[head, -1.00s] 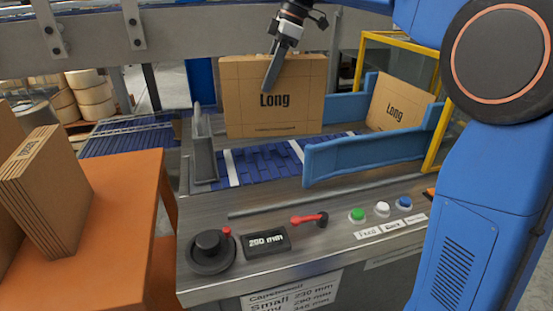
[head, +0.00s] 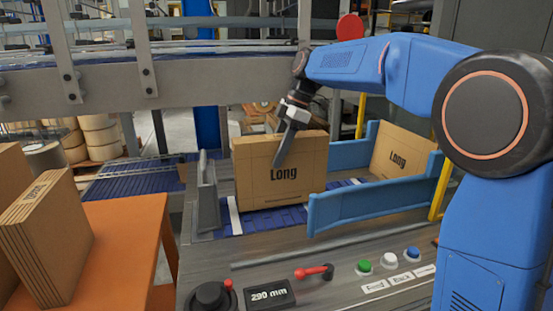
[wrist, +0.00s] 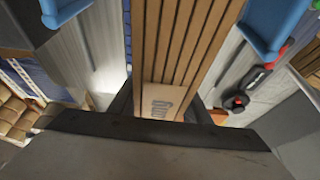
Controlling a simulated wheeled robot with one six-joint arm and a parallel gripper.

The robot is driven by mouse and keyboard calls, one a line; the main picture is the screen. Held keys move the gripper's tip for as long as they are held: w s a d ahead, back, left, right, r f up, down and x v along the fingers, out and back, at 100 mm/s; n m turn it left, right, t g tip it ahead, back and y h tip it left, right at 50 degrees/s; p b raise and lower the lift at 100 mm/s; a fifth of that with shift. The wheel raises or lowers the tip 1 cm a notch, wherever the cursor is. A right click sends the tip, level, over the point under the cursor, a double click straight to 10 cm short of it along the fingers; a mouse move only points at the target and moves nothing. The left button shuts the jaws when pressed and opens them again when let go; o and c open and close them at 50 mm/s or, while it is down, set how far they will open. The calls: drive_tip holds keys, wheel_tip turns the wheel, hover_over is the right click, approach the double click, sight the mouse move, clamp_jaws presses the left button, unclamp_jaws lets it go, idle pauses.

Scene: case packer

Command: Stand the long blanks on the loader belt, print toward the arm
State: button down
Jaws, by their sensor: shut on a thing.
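My gripper (head: 284,150) is shut on a bundle of brown long blanks (head: 300,192), one finger lying across the printed face. The bundle stands upright over the blue loader belt (head: 236,222), with its "Long" print facing the head camera. I cannot tell whether its lower edge touches the belt. In the wrist view the held blanks (wrist: 180,50) show as several parallel edges between the jaws. More long blanks (head: 405,150) lean back between the blue guides, print also toward the camera. Another bundle of blanks (head: 48,245) stands on the orange table at left.
A blue side guide (head: 365,200) runs close in front and to the right of the held bundle. A grey upright plate (head: 207,195) stands at its left. The orange table (head: 135,235) is at left. A panel with a red lever (head: 315,271) and buttons lies in front. A beam (head: 200,80) crosses behind.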

drive_tip(key=shift+f, duration=0.9)
drive_tip(key=c, duration=1)
unclamp_jaws()
drive_tip(key=v, duration=1.1)
drive_tip(key=shift+d+r, duration=0.1)
drive_tip(key=shift+r, duration=0.25)
drive_tip(key=shift+d+r, duration=0.1)
drive_tip(key=shift+r, duration=0.15)
